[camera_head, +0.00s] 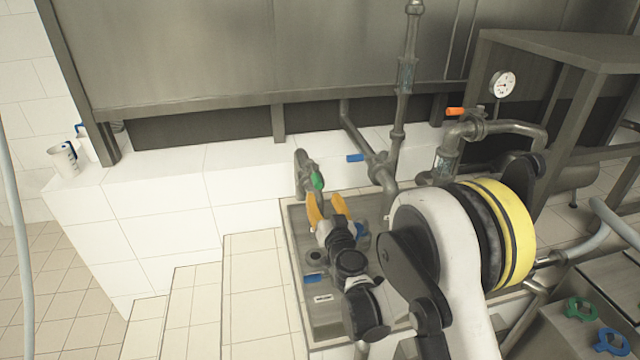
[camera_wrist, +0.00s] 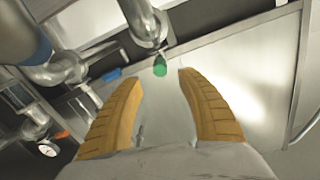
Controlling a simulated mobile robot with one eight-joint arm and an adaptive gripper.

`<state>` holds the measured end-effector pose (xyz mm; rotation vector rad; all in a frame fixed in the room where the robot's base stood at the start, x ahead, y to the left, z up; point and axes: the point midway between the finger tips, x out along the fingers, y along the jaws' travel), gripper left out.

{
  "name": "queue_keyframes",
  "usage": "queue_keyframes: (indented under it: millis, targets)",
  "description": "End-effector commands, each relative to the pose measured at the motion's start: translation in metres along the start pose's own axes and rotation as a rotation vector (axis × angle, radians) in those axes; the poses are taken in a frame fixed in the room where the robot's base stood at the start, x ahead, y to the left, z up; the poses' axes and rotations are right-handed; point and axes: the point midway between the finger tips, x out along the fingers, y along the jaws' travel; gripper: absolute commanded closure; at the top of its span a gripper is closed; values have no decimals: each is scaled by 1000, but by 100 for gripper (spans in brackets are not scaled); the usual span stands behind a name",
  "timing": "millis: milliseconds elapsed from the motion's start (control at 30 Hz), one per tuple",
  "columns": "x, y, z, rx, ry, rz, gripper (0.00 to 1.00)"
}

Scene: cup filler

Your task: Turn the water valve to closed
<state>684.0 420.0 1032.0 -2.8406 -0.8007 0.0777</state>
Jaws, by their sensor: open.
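A valve with a green handle (camera_head: 317,180) sits on a short grey pipe stub behind the metal plate. The green handle also shows in the wrist view (camera_wrist: 160,66), seen nearly end on. My gripper (camera_head: 327,203) is open, with its two orange fingers just in front of the green handle. In the wrist view my gripper (camera_wrist: 159,80) has the handle near the gap between its fingertips, and I cannot tell if they touch it. Another valve with a blue handle (camera_head: 355,158) is on the pipe to the right. No label shows which one is the water valve.
An orange-handled valve (camera_head: 455,112) and a pressure gauge (camera_head: 503,84) stand on pipes at the right. The metal plate (camera_head: 325,322) lies below my arm. White tiled steps (camera_head: 250,280) are at the left, with a cup (camera_head: 64,160) on the ledge.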

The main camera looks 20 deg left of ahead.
Motion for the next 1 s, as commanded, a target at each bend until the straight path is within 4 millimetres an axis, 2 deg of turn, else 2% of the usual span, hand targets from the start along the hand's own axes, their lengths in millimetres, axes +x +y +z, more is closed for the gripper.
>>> queue_keyframes:
  millis: [200,400,533,800,933,967,1000]
  targets:
    - [46,0,2,0,0,-1,54]
    - [73,0,1,0,0,-1,54]
    - [80,0,0,0,0,-1,54]
    - [81,0,0,0,0,-1,56]
    - [81,0,0,0,0,-1,96]
    - [81,0,0,0,0,-1,100]
    - [81,0,0,0,0,-1,100]
